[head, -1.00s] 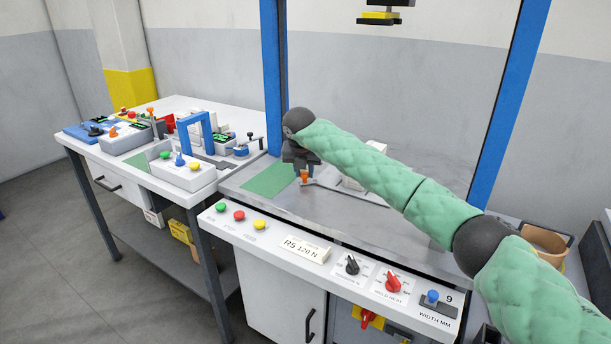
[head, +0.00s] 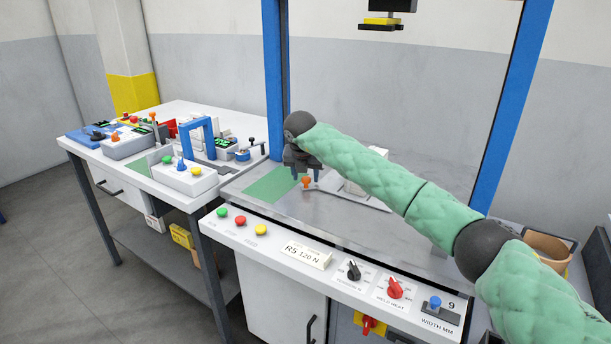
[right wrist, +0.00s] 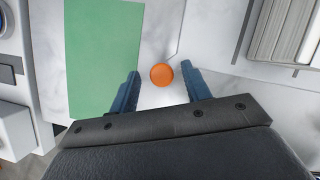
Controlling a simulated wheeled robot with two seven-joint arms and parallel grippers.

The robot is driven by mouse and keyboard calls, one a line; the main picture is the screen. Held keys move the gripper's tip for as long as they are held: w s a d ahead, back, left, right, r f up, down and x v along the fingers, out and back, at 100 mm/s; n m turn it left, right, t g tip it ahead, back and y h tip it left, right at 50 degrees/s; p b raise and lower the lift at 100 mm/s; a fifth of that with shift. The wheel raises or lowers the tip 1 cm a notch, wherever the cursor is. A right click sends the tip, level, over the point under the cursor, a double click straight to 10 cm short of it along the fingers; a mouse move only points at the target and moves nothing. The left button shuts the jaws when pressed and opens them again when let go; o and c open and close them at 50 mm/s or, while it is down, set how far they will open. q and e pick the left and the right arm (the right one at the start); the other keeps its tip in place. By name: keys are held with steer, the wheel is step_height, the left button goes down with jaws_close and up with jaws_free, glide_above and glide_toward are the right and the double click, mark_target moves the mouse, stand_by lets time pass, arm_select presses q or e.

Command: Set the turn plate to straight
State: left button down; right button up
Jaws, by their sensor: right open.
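The orange knob (head: 306,181) stands on the metal table, at the left end of a pale flat piece that I take for the turn plate (head: 352,197). My right arm hides part of that piece. My right gripper (head: 305,175) is open above the knob. In the right wrist view the round orange knob (right wrist: 161,74) shows between the two blue fingertips of the gripper (right wrist: 160,80), with gaps on both sides. Nothing is held. My left gripper is not in view.
A green mat (head: 271,185) lies left of the knob. A blue post (head: 275,80) rises behind. The front panel has buttons and a red dial (head: 396,288).

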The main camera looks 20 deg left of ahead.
steer(key=shift+s+r, duration=0.1)
steer(key=shift+r, duration=0.35)
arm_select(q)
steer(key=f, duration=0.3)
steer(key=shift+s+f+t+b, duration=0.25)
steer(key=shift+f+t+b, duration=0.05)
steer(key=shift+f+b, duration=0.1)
arm_select(e)
steer(key=v, duration=0.6)
steer(key=shift+r, duration=0.25)
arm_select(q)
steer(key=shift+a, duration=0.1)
arm_select(e)
steer(key=shift+s, duration=0.15)
